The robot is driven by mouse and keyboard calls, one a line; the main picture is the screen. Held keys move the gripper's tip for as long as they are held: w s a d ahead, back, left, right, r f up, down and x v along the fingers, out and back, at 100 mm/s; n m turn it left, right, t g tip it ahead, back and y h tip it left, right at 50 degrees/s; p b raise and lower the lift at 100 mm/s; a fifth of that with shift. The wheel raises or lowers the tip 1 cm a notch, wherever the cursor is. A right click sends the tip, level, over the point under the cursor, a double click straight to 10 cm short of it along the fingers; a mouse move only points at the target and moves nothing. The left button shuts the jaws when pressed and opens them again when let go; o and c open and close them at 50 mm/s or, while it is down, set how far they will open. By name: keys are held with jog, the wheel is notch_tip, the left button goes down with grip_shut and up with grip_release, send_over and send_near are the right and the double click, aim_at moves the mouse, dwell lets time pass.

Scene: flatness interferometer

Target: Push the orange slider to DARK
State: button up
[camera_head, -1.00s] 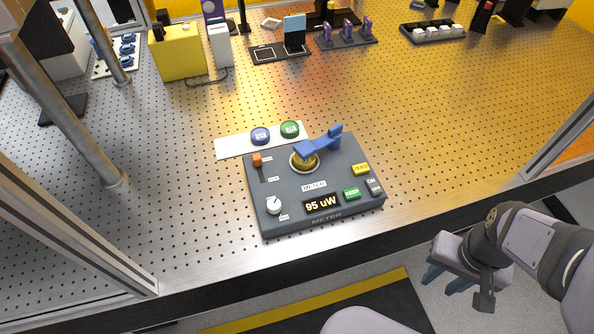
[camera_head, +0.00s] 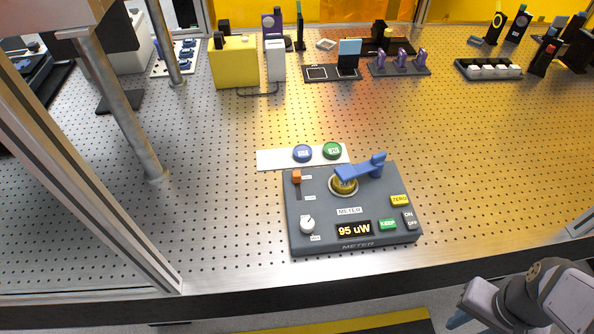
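The orange slider (camera_head: 297,176) sits at the top end of a short vertical slot on the left side of the grey meter box (camera_head: 330,235). Small labels stand beside the slot's two ends, too small to read. The box's display (camera_head: 354,230) shows 95 uW. My gripper (camera_head: 459,320) is at the lower right, in front of the table edge and well away from the slider.
The box also bears a white knob (camera_head: 307,224), a blue lever (camera_head: 362,169) on a brass mount, and ZERO (camera_head: 400,200) and KEEP (camera_head: 388,224) buttons. A white strip (camera_head: 272,159) with blue and green round pieces lies behind. A metal post (camera_head: 130,115) stands at left.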

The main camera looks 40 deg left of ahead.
jog(key=w+a+r+n+p, duration=0.1)
jog(key=w+a+r, duration=0.2)
jog(key=a, duration=0.3)
jog(key=w+a+r+n+t+p, duration=0.1)
jog(key=w+a+r+n, duration=0.15)
jog(key=a, duration=0.35)
jog(key=w+a+r+n, duration=0.1)
jog(key=w+a+r, duration=0.25)
jog(key=a, duration=0.75)
jog(key=s+a+r+n+t+b, duration=0.1)
jog(key=a, duration=0.4)
jog(key=a+r+n+y, duration=0.1)
jog(key=a, duration=0.4)
jog(key=shift+s+r+t, duration=0.15)
jog(key=shift+r+t, duration=0.1)
jog(key=shift+t, duration=0.05)
jog(key=n+y+b, duration=0.2)
jog(key=n+b, duration=0.1)
send_near(297, 173)
jog(key=f, duration=0.1)
jog(key=shift+m+t, duration=0.25)
jog(key=shift+t, duration=0.05)
jog(key=shift+p+x, duration=1.15)
jog(key=shift+x, duration=2.45)
jog(key=shift+s+a, duration=0.1)
jog(key=shift+s, duration=0.05)
grip_shut()
